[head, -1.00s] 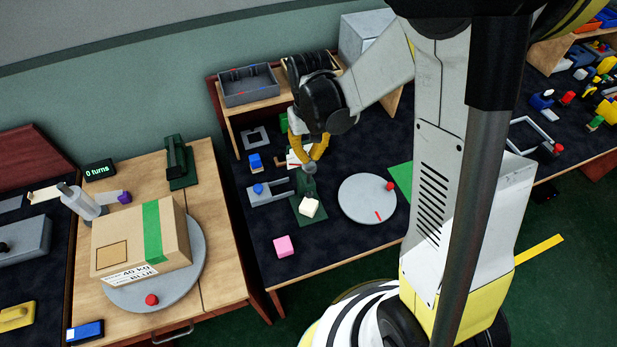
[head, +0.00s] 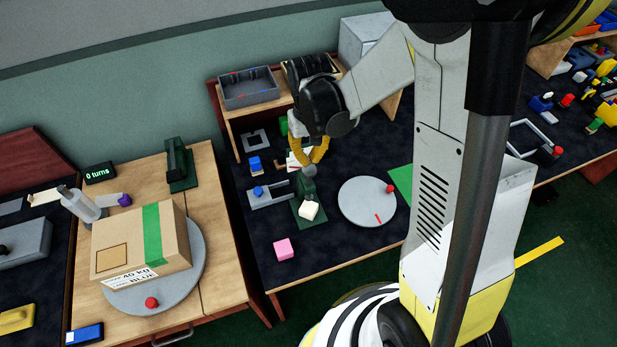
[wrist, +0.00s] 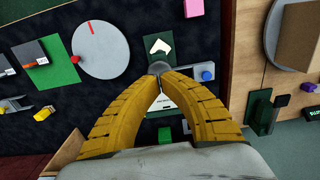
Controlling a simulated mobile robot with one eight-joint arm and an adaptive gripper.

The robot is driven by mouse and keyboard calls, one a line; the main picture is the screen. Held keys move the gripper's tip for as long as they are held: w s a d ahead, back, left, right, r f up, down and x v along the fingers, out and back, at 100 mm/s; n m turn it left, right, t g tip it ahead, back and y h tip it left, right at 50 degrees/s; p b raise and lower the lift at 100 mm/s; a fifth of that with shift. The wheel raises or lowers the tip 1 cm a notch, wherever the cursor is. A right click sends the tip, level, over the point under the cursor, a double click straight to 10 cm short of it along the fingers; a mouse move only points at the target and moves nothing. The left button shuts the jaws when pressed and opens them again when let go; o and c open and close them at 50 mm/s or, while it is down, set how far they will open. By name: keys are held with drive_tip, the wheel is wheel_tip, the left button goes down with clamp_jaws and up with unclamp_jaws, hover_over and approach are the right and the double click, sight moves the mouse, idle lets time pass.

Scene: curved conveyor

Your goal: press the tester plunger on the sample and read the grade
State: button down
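The tester is dark green, with its base (head: 309,222) on the dark bench mat. A white sample block (head: 309,210) lies on the base; it also shows in the wrist view (wrist: 158,45). The grey rounded plunger top (head: 310,171) stands behind the sample. My gripper (wrist: 160,80) has its yellow fingers together, tips right at the grey top (wrist: 158,68); I cannot tell whether they touch it or how far it is pressed. A pale panel (wrist: 163,101) shows partly between the fingers, with no readable grade.
A grey disc (head: 366,203) with a red knob lies right of the tester. A grey fixture with a blue knob (head: 259,190) is close on the left, and a pink cube (head: 284,249) is in front. A shelf with a grey bin (head: 249,88) stands behind.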

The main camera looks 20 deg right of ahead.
sight(309, 185)
drive_tip(key=shift+f, duration=0.2)
drive_tip(key=shift+f+b, duration=4.1)
drive_tip(key=shift+f, duration=0.3)
drive_tip(key=shift+r, duration=0.1)
drive_tip(key=shift+r+p, duration=3.15)
drive_tip(key=shift+r, duration=1.2)
